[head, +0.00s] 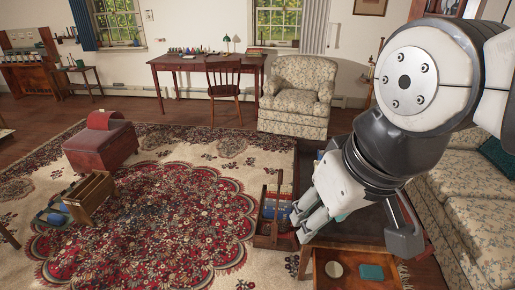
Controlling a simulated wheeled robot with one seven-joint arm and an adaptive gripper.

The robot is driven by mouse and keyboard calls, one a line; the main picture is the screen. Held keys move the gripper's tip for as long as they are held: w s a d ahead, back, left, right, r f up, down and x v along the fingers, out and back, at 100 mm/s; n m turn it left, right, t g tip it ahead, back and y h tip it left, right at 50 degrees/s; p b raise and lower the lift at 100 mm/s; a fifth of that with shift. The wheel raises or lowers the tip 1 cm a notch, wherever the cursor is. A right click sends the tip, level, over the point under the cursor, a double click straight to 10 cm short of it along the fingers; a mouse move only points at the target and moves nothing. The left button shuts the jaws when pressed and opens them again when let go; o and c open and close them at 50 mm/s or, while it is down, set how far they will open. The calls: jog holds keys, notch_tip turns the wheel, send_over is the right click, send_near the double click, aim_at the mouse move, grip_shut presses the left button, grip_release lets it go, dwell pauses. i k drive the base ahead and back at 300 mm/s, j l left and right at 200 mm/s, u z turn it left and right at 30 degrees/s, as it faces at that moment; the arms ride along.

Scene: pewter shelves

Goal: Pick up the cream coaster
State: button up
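A small round cream disc, which looks like the cream coaster (334,269), lies flat on a wooden tabletop (352,256) at the bottom right of the head view. My gripper (303,221) hangs from my arm up and to the left of the disc, apart from it in the picture. Its fingers point down and left. The gap between the fingertips is too small and partly hidden to judge, and I cannot tell whether anything is between them.
A teal rectangular item (371,272) lies just right of the disc. A wooden tray or crate with blue items (272,240) is left of my gripper. A floral sofa (462,215) stands at right. The patterned rug (150,225) is largely open floor.

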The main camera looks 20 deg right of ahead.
aim_at(333, 269)
jog(key=k+z, duration=0.3)
jog(key=z, duration=0.15)
jog(key=k+l+z, duration=0.1)
jog(key=k+z, duration=0.2)
jog(key=z, duration=0.2)
